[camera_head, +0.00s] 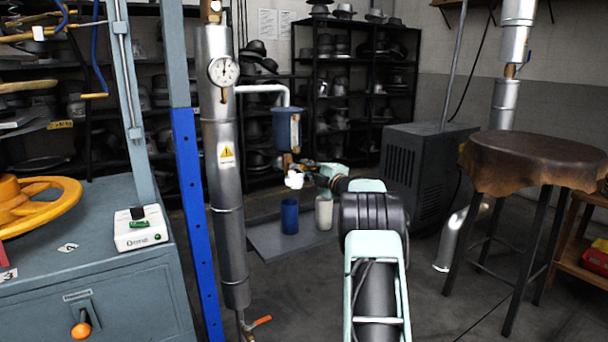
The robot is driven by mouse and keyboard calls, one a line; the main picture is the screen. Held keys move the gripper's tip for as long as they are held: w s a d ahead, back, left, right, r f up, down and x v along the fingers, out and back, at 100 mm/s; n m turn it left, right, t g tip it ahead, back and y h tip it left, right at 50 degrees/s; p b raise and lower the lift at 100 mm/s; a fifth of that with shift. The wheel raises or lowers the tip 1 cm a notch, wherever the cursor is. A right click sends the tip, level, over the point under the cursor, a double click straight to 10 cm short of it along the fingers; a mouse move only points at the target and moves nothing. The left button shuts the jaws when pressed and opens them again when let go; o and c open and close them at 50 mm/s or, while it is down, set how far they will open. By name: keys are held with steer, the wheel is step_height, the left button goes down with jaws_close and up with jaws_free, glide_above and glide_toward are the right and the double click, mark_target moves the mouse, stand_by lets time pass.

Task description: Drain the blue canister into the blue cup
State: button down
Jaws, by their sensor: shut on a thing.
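The blue canister (286,130) hangs upright at the end of a white bent pipe, beside the silver column with the gauge. A small brownish outlet with a valve sits under it. The blue cup (290,216) stands upright on a grey plate (262,238) on the floor, roughly below the outlet. My gripper (299,172) reaches in from the right, just under the canister, and is shut at the valve; the fingers are small and partly hidden. A small white piece (294,180) shows at the fingertips. Whether liquid flows, and the cup's contents, cannot be told.
A cream cup (324,213) stands close to the right of the blue cup. The silver column (225,190) and blue post (197,230) stand left. A dark grey cabinet (425,165) and a leather-topped stool (530,160) stand right. Hat shelves line the back.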

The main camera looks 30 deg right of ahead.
steer(key=shift+r+n+b, duration=0.3)
steer(key=shift+n+b, duration=0.15)
steer(key=shift+n, duration=0.45)
steer(key=shift+r, duration=0.1)
steer(key=c, duration=1.9)
jaws_free()
steer(key=shift+c, duration=0.2)
steer(key=s, duration=1.2)
steer(key=shift+d, duration=0.25)
